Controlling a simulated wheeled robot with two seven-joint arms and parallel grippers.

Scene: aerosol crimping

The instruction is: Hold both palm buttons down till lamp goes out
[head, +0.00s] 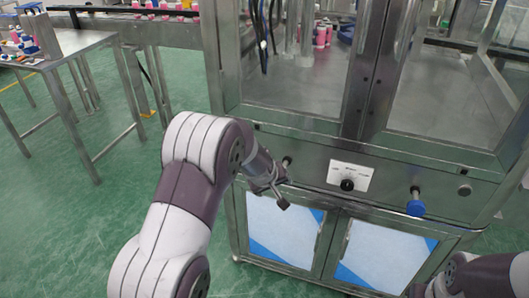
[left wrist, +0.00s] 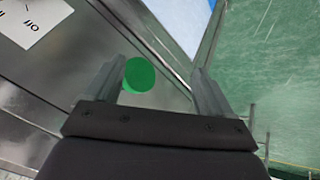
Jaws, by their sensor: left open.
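A green palm button (left wrist: 139,75) shows in the left wrist view, between the fingers of my open, empty left gripper (left wrist: 155,78) and nearer the left finger. Whether it is pressed cannot be told. In the head view my left gripper (head: 270,187) is at the machine's front panel, just below a small dark knob (head: 287,160); the green face is hidden there. A blue palm button (head: 415,205) sticks out on the right of the panel, untouched. My right arm (head: 485,277) enters at the lower right; its gripper's fingers cannot be made out. No lit lamp is visible.
A black selector knob (head: 347,185) on a white label plate sits between the buttons. A small round grey fitting (head: 464,189) is at the right. Below are blue-and-white cabinet doors (head: 283,230). A steel table (head: 75,50) stands far left, with open green floor before it.

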